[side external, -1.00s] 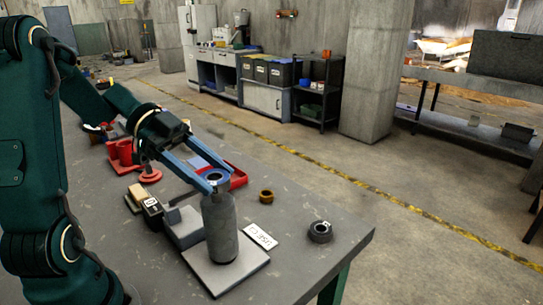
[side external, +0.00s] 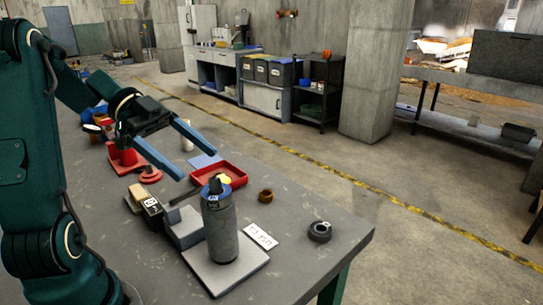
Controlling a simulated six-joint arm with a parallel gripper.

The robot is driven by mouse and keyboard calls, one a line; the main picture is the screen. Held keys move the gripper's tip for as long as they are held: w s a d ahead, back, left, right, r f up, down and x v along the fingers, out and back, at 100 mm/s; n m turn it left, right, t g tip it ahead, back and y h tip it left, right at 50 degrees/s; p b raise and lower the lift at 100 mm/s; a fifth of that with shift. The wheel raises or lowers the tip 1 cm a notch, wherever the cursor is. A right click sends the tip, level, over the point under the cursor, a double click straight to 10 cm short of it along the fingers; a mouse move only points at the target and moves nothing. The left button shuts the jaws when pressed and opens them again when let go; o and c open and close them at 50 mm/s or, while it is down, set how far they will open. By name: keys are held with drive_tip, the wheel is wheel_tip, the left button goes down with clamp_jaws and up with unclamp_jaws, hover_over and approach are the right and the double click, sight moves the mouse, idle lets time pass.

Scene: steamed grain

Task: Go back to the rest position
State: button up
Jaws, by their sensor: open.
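My gripper (side external: 188,155) has two long blue fingers spread apart with nothing between them. It hangs above the table (side external: 305,205), up and to the left of a grey cylinder (side external: 221,232) and clear of it. The cylinder stands upright on a light grey square plate (side external: 252,262). A blue ring and a dark tip show on top of the cylinder. No rest position marker can be made out.
A dark ring (side external: 320,231) lies near the table's right corner. Red parts (side external: 125,158) stand below my gripper.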

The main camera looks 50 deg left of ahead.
drive_tip(key=shift+s+a+r, duration=0.1)
drive_tip(key=shift+a, duration=0.05)
idle(0.3)
drive_tip(key=d+m, duration=0.1)
drive_tip(key=d, duration=0.1)
drive_tip(key=d+r+m+g, duration=0.1)
drive_tip(key=d, duration=0.1)
drive_tip(key=d+m+g, duration=0.1)
drive_tip(key=d, duration=0.1)
drive_tip(key=shift+s+r+y, duration=0.25)
drive_tip(key=shift+y, duration=0.05)
drive_tip(key=s+d+f+g+y, duration=0.25)
drive_tip(key=s+d+y, duration=0.2)
drive_tip(key=d, duration=0.25)
drive_tip(key=a+f+n+t+y, duration=0.1)
drive_tip(key=n+y, duration=0.1)
drive_tip(key=n, duration=0.3)
drive_tip(key=a+f+n+t+y, duration=0.1)
drive_tip(key=n+t+y, duration=0.1)
drive_tip(key=n, duration=0.4)
drive_tip(key=s+a+f+n+t+y, duration=0.1)
drive_tip(key=n+t+y, duration=0.1)
drive_tip(key=n, duration=0.3)
drive_tip(key=shift+a+f+n+t, duration=0.1)
drive_tip(key=shift+a+n+t, duration=0.15)
drive_tip(key=shift+a+n, duration=0.1)
